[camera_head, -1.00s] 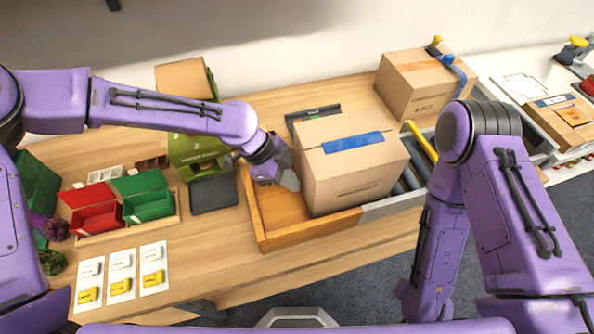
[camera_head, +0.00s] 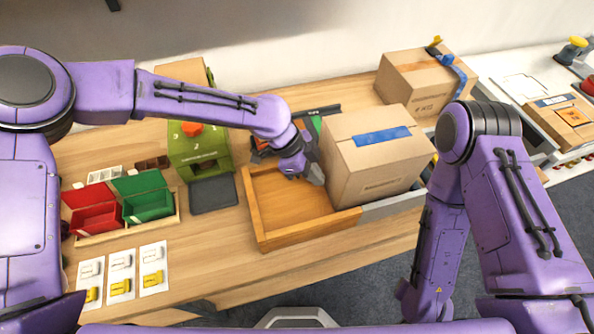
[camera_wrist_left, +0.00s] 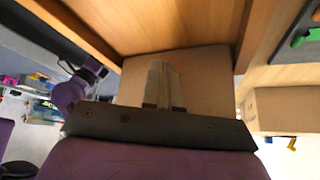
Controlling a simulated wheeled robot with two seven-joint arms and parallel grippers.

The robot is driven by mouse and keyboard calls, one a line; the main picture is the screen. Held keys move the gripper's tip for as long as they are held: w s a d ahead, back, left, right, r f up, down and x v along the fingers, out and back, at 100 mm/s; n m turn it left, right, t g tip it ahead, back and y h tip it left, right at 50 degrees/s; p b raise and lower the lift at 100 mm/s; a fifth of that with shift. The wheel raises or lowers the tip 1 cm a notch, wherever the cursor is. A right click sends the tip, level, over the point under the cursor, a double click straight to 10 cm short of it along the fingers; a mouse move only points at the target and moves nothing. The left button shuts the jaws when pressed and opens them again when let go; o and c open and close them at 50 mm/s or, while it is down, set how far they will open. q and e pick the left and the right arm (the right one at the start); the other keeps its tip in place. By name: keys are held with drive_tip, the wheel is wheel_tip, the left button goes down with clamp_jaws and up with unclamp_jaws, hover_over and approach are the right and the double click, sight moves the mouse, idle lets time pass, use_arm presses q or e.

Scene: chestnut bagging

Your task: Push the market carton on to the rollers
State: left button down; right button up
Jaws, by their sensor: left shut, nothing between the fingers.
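The market carton (camera_head: 372,160) is a closed brown box with blue tape on top. It stands at the right end of the wooden tray (camera_head: 262,225), mostly over the grey roller strip (camera_head: 392,205). My left gripper (camera_head: 318,178) is shut and empty, with its tip at the carton's left side. In the left wrist view the carton (camera_wrist_left: 205,80) fills the space before the fingers (camera_wrist_left: 163,85); the exact contact is hard to tell. My right arm stands at the right, and its gripper is out of the head view.
A second taped carton (camera_head: 420,85) stands behind, at the right. A green box (camera_head: 198,150), a dark pad (camera_head: 213,193) and red (camera_head: 95,215) and green (camera_head: 148,200) bins lie to the left. The tray's left part is empty.

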sight(347, 142)
use_arm(q)
drive_tip(key=shift+w+d, duration=0.3)
drive_tip(key=shift+d, duration=0.75)
drive_tip(key=shift+w+d, duration=0.25)
drive_tip(key=shift+d, duration=0.75)
drive_tip(key=shift+w+d, duration=0.3)
drive_tip(key=shift+d, duration=0.75)
drive_tip(key=r+p, duration=0.3)
drive_tip(key=r, duration=0.1)
drive_tip(key=r+p, duration=0.4)
drive_tip(key=a+r+p, duration=0.1)
drive_tip(key=r+p, duration=0.2)
drive_tip(key=r, duration=0.1)
drive_tip(key=shift+s, duration=0.15)
drive_tip(key=shift+a+r+p, duration=0.15)
drive_tip(key=shift+r, duration=0.85)
drive_tip(key=shift+a+r+p, duration=0.15)
drive_tip(key=shift+r, duration=0.85)
drive_tip(key=shift+s, duration=0.1)
